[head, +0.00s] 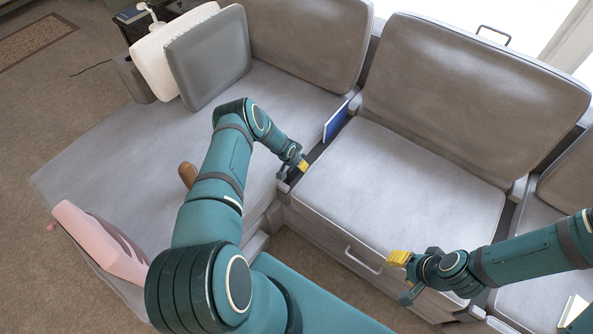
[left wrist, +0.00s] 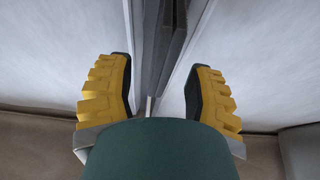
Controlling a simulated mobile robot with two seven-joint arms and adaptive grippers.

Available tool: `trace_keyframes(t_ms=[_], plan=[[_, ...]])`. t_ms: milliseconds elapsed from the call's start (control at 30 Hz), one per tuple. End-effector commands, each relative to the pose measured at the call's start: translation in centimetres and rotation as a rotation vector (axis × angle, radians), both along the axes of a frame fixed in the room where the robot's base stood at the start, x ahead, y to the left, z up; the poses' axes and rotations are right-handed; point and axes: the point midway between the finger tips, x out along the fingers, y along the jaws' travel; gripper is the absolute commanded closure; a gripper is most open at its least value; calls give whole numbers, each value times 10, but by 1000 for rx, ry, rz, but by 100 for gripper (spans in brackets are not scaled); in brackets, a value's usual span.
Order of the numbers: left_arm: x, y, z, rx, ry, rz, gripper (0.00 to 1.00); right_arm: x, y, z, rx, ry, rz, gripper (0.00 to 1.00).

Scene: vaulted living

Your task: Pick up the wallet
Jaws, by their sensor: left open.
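I cannot pick out the wallet for certain. In the left wrist view a dark, flat, upright thing (left wrist: 172,40) stands in the gap between two pale seat cushions; I cannot tell whether it is the wallet or part of the sofa. My left gripper (head: 294,168) is at the front end of that gap in the head view. In the left wrist view its yellow fingers (left wrist: 160,92) are apart, one on each side of the gap, with nothing held. My right gripper (head: 403,273) is over the front edge of the middle seat; its opening is unclear.
The grey sofa (head: 400,185) fills most of the view. A blue flat thing (head: 336,121) stands in the gap beyond my left gripper. A brown object (head: 187,174) and a pink thing (head: 98,240) are at left. Grey and white cushions (head: 210,58) lean at the back. The middle seat is clear.

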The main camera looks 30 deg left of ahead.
Motion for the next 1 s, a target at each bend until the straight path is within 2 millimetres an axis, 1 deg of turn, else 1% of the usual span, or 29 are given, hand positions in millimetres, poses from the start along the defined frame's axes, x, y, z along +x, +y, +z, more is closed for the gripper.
trace_keyframes(t_ms=[33,133,500,1000], plan=[[1,0,-8,-1,1,2,47,1,0,-5,0,-1,0,53],[4,1,-12,1,0,0,47,1,0,-6,0,-3,-1,53],[4,0,-11,1,0,0,47,1,0,-6,0,-3,-1,53],[4,1,-14,1,0,0,47,1,0,-12,0,-3,-1,53]])
